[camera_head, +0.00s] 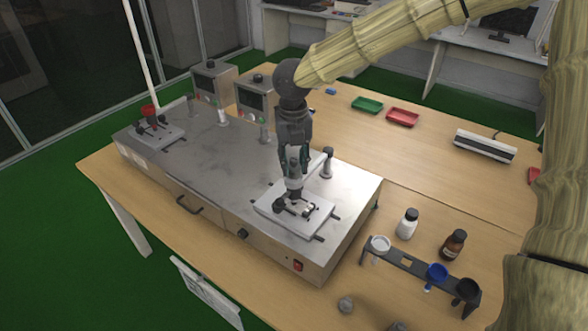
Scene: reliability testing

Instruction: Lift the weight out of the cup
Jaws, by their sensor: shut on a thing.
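My gripper (293,172) points straight down over the right-hand test station on the metal machine. It is shut on a grey cylindrical weight (294,186). The weight is upright, and its lower end is just over or in the dark fixture (297,207) on the pale plate. I cannot make out a cup under the weight, so I cannot tell whether the weight is still inside one or clear of it.
The metal machine (210,165) fills the table's left part. A second grey post (327,163) stands close right of my gripper. A rack (410,264) holds white, blue and black cups, with a white bottle (407,223) and a brown bottle (453,244) behind it.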

